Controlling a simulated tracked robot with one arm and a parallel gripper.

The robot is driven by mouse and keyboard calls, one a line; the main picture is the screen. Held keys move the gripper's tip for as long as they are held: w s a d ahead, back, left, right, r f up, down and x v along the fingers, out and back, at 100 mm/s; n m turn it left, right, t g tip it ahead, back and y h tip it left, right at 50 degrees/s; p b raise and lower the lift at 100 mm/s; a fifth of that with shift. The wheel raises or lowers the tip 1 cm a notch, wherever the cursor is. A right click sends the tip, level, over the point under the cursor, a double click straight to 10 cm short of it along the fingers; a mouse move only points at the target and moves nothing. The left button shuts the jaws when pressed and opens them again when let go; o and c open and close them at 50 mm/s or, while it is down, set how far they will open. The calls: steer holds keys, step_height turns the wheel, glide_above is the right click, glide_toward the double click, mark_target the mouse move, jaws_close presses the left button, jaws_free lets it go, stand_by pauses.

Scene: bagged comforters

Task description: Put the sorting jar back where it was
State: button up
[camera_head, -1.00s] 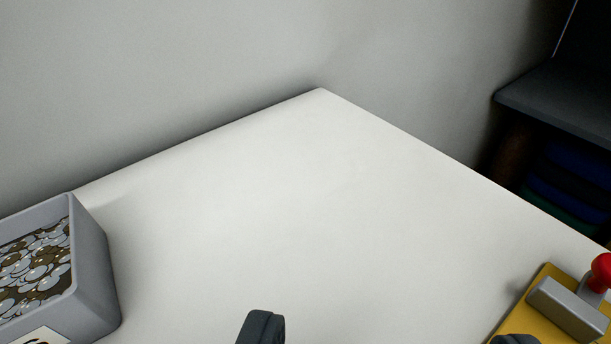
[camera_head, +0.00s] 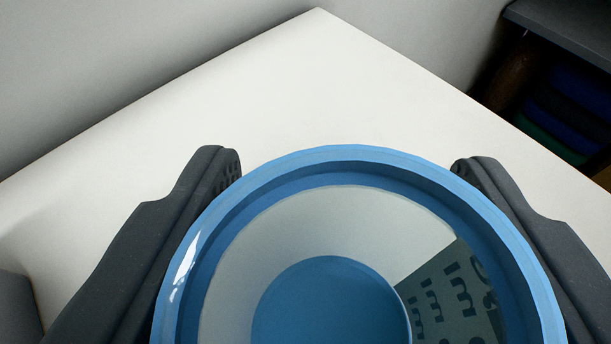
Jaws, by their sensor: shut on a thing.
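The sorting jar (camera_head: 345,165) has a blue rim and a blue round part in its middle. It fills the lower centre of the view, close to the camera. My gripper (camera_head: 345,170) is shut on it, with one dark finger on the left side and one on the right. Dark markings on a grey-green patch show inside the rim at the lower right. The jar's base is out of view, so I cannot tell whether it touches the table.
The white table top (camera_head: 320,80) is bare beyond the jar, up to its far corner near the wall (camera_head: 130,50). A grey box (camera_head: 15,310) is partly in view at the lower left. A dark shelf (camera_head: 565,30) with folded dark cloths (camera_head: 570,105) stands at the upper right.

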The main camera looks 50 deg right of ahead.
steer(key=shift+w+d+f, duration=0.1)
steer(key=shift+w+d, duration=0.1)
steer(key=shift+w, duration=0.1)
step_height(320, 180, down, 4)
steer(key=shift+r+b, duration=0.25)
steer(key=shift+b, duration=0.35)
steer(key=shift+r, duration=0.1)
steer(key=o, duration=1.1)
steer(key=shift+c, duration=0.2)
steer(key=p+v, duration=0.1)
steer(key=v, duration=1.1)
